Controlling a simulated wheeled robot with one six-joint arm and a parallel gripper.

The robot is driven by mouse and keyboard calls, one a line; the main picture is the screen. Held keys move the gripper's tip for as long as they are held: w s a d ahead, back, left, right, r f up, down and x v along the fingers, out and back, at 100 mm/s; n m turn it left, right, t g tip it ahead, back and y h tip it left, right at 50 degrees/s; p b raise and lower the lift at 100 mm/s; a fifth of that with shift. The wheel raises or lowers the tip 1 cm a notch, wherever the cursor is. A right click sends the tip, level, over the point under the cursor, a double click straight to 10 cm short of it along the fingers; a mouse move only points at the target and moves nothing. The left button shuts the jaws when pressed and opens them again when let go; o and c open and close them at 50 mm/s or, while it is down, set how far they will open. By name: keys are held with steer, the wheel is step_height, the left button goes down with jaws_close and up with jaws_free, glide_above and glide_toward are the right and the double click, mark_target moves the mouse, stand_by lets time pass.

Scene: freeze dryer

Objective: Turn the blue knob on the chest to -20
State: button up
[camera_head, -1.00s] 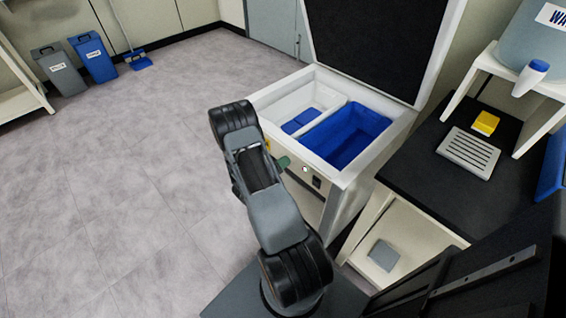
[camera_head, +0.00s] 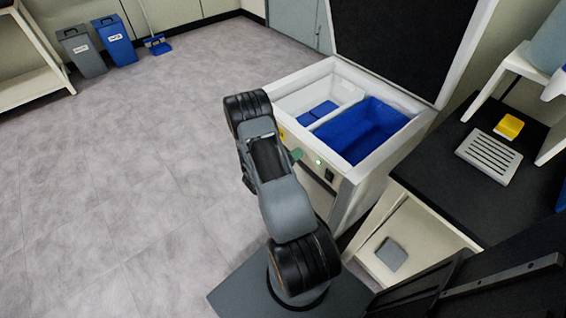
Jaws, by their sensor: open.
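The white chest (camera_head: 338,197) stands right of the middle with its dark lid (camera_head: 400,45) raised. I cannot make out a blue knob on its front, which my arm partly covers. A green, knob-like part (camera_head: 297,154) sticks out of the front panel beside my arm. Right of it are a lit green light (camera_head: 319,162) and a dark switch (camera_head: 329,175). My arm rises in front of the chest and bends at its upper end. My gripper is hidden from this view.
Blue bins (camera_head: 360,130) lie inside the chest. A black-topped bench (camera_head: 430,165) with a grey rack (camera_head: 488,157) and a yellow block (camera_head: 509,126) stands close on the right. Open floor (camera_head: 110,190) lies to the left; grey (camera_head: 82,55) and blue (camera_head: 115,43) waste bins stand far back.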

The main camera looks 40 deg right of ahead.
steer(key=a, duration=1.3)
steer(key=shift+w+p, duration=0.3)
steer(key=shift+w, duration=0.15)
steer(key=s+a+r+m+g+y+p, duration=0.3)
steer(key=s+m+g+y, duration=0.4)
steer(key=m, duration=0.6)
steer(key=a+r+m+t+y+p, duration=0.3)
steer(key=a+r+m+t+p, duration=0.1)
steer(key=r, duration=0.8)
steer(key=a+r+m+t+y+p, duration=0.4)
steer(key=a+r+m, duration=0.1)
steer(key=r, duration=0.8)
steer(key=a+r+m+t+y+p, duration=0.3)
steer(key=r+m, duration=0.4)
steer(key=r, duration=0.6)
steer(key=shift+a+t+y+p, duration=0.4)
steer(key=shift+a+y+p, duration=0.1)
steer(key=shift+a+p, duration=0.5)
steer(key=shift+c, duration=0.4)
